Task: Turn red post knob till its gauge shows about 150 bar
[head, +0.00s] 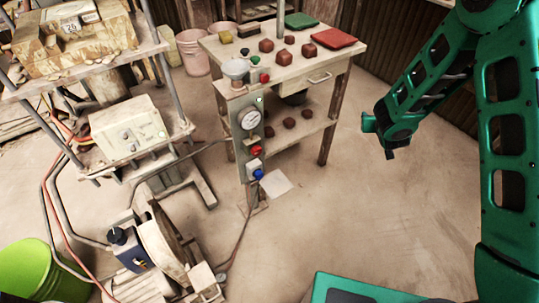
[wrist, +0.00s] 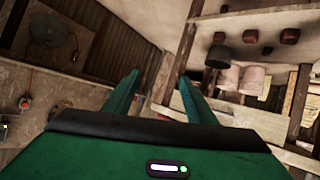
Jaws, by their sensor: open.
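The red post knob (head: 257,151) sits on a narrow upright grey post (head: 241,165) in front of the workbench. A round white gauge (head: 250,119) is just above it; its needle is too small to read. A blue knob (head: 258,174) is lower on the same post. My gripper (wrist: 160,77) is open in the wrist view, with both green fingers apart and nothing between them. In the head view my green arm's end is in the air to the right of the post, well apart from the red knob. I cannot make out the red knob in the wrist view.
A wooden workbench (head: 300,62) with red blocks stands behind the post. A shelf rack with a cream control box (head: 127,128) is at left. A machine with a wheel (head: 160,245) and a green bucket (head: 38,270) are lower left. Floor right of the post is clear.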

